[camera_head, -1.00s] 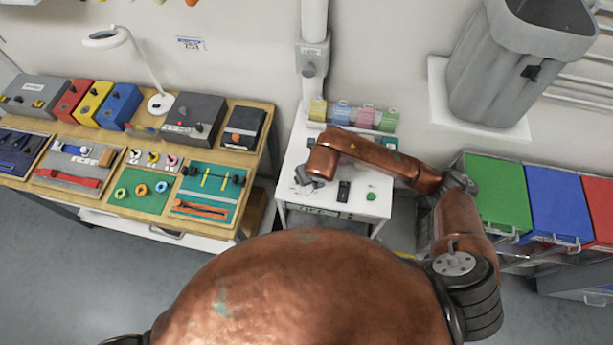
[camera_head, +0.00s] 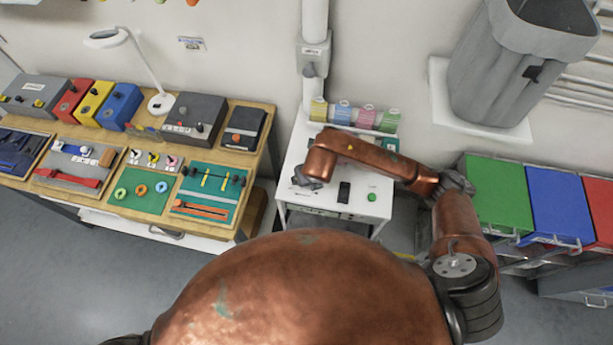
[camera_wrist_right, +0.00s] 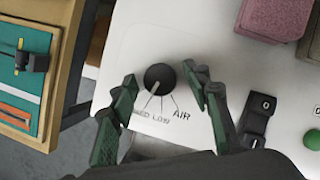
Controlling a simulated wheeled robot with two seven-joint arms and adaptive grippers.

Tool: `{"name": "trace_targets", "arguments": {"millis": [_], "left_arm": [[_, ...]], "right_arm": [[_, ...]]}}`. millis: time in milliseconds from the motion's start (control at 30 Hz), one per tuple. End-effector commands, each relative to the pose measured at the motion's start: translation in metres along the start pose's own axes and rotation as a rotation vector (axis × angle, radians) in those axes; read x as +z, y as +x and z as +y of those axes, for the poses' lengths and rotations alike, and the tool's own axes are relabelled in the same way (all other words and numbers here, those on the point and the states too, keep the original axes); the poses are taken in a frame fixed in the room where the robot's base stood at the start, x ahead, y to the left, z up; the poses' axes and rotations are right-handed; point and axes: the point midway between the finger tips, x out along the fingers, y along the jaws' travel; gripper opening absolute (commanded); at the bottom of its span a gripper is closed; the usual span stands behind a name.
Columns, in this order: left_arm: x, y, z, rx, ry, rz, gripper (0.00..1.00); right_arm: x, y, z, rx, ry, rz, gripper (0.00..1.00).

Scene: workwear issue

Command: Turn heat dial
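The heat dial (camera_wrist_right: 160,78) is a round black knob on a white panel in the right wrist view. Printed lines and labels reading MED, LOW and AIR lie below it. A light mark on the knob points down and slightly left, towards the MED and LOW side. My right gripper (camera_wrist_right: 160,74) is open, with one dark green finger on each side of the dial and a visible gap to both. In the head view the right gripper (camera_head: 306,180) is small and dark over the white bench, and the arm hides the dial. My left gripper is out of view.
Right of the dial is a black rocker switch (camera_wrist_right: 257,116) and a green button (camera_wrist_right: 312,140). Coloured rolls (camera_head: 342,113) stand at the back of the white bench (camera_head: 300,150). A wooden workbench (camera_head: 262,165) with tool trays is to the left, coloured bins (camera_head: 500,195) to the right.

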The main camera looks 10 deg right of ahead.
Motion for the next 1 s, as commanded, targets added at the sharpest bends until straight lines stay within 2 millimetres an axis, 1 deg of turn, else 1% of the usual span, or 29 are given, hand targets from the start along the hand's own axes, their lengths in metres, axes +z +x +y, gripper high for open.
{"name": "trace_targets", "arguments": {"millis": [267, 367, 467, 800, 900, 1000], "left_arm": [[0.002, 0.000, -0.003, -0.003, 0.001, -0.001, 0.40], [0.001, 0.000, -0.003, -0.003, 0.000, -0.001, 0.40], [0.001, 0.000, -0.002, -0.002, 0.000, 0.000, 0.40], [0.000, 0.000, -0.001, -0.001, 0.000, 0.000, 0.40], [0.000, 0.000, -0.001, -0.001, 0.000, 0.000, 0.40], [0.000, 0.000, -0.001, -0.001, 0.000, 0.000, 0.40]], "right_arm": [[0.000, -0.001, 0.000, 0.000, 0.000, 0.000, 0.46], [0.001, -0.006, 0.000, 0.000, -0.001, -0.001, 0.46], [0.001, -0.020, 0.000, 0.001, -0.002, -0.002, 0.46], [0.001, -0.089, 0.000, 0.001, -0.002, -0.003, 0.46], [0.001, -0.104, 0.000, 0.001, -0.002, -0.003, 0.46], [0.001, -0.114, 0.000, 0.001, 0.000, -0.001, 0.46]]}}
